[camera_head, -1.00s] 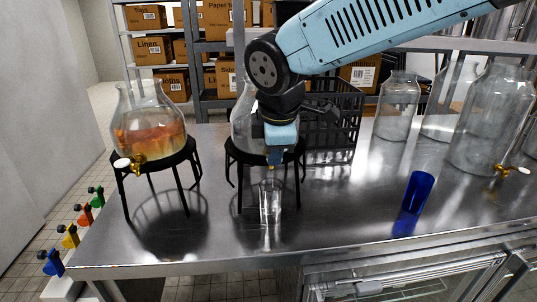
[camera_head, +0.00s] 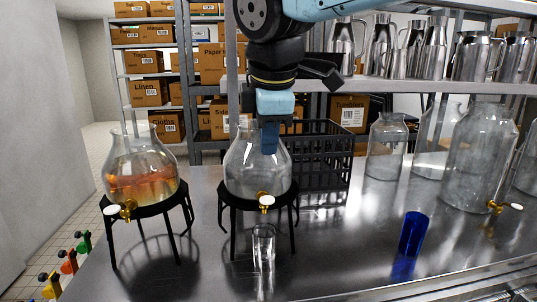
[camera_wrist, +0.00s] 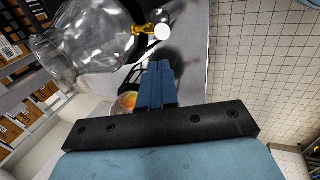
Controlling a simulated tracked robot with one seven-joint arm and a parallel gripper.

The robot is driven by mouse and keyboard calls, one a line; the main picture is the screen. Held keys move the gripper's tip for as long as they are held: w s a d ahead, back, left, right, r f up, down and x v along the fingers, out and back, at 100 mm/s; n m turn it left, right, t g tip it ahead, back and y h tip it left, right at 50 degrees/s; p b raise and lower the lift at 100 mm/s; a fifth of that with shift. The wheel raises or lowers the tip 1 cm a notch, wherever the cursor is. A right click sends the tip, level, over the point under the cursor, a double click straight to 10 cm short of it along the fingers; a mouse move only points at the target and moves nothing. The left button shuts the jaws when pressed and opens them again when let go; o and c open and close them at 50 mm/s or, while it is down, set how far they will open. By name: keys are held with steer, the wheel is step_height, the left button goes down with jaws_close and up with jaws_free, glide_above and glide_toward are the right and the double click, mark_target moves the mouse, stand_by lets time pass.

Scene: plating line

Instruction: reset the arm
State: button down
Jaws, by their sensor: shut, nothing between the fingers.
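My gripper (camera_head: 270,138) is shut and empty, pointing down in front of the middle glass dispenser (camera_head: 257,172) in the head view. Its blue fingers (camera_wrist: 157,84) are together in the wrist view, with the clear dispenser (camera_wrist: 90,38) and its brass tap (camera_wrist: 150,29) beyond them. The dispenser stands on a black stand, and a clear glass (camera_head: 263,246) stands below its tap. My gripper hides part of the dispenser's upper body.
A dispenser with amber liquid (camera_head: 140,178) stands at left. A black crate (camera_head: 322,160) is behind. A blue cup (camera_head: 413,234) and clear jars (camera_head: 387,148) stand at right. Steel pitchers (camera_head: 432,48) line a shelf. The counter's front middle is open.

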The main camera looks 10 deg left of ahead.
steer(key=shift+r, duration=0.1)
steer(key=w+d+f+m, duration=0.1)
steer(key=d+f+m, duration=0.1)
steer(key=d+m, duration=0.5)
steer(key=w+d+f+m, duration=0.1)
steer(key=d+f+m, duration=0.15)
steer(key=d, duration=0.85)
steer(key=s+d+f+m, duration=0.2)
steer(key=d+f+m, duration=0.1)
steer(key=d+m, duration=0.3)
steer(key=s+d+f+m+t+h, duration=0.1)
steer(key=s+d+f+m, duration=0.2)
steer(key=d+m, duration=0.3)
steer(key=shift+s+d+f+t, duration=0.3)
steer(key=shift+d+f, duration=0.25)
steer(key=shift+d, duration=0.4)
